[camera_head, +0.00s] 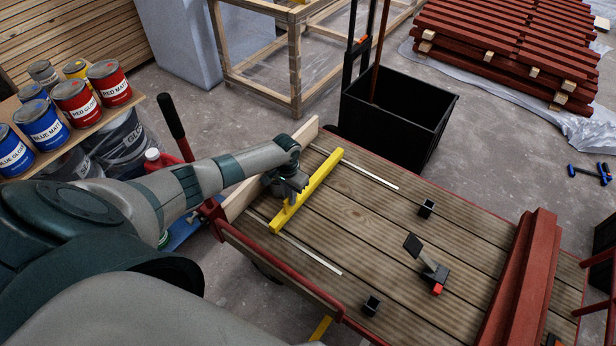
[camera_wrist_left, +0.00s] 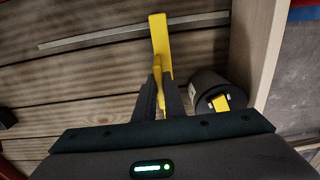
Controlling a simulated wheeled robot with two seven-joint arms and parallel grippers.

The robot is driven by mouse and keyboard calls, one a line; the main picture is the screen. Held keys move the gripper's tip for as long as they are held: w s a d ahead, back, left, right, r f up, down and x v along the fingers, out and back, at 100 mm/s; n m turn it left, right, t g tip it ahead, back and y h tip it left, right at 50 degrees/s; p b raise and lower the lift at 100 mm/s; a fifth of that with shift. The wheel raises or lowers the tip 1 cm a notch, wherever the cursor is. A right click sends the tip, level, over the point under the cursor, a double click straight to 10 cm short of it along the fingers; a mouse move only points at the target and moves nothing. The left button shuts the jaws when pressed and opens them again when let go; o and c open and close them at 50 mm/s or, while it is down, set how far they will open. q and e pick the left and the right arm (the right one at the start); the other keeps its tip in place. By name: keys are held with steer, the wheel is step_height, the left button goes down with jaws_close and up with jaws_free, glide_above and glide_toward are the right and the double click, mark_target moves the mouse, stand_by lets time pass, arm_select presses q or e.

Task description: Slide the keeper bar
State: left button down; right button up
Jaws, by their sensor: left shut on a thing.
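The yellow keeper bar (camera_head: 322,181) lies across the brown plank deck of the cart (camera_head: 365,240), near its left end. Its far end is close to one pale metal strip (camera_head: 357,168) and its near end close to another (camera_head: 310,253). My left gripper (camera_head: 286,200) is over the bar's nearer half and shut on it. In the left wrist view the dark fingers (camera_wrist_left: 162,98) close around the yellow bar (camera_wrist_left: 159,38). The fingertips are partly hidden in the head view. My right gripper is not in view.
Two small black blocks (camera_head: 426,208) (camera_head: 371,305) and a black lever piece with a red tip (camera_head: 428,264) stand on the deck. Red battens (camera_head: 520,285) lie at the right. A wooden board edges the left end. A black cylinder (camera_wrist_left: 210,90) sits beside the fingers.

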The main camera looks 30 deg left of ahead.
arm_select(q)
steer(key=a, duration=0.3)
steer(key=shift+a+r, duration=0.1)
steer(key=shift+a, duration=0.15)
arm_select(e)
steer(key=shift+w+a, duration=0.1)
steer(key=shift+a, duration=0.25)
arm_select(q)
steer(key=c, duration=1.8)
jaws_free()
steer(key=shift+a, duration=0.1)
steer(key=shift+c, duration=0.2)
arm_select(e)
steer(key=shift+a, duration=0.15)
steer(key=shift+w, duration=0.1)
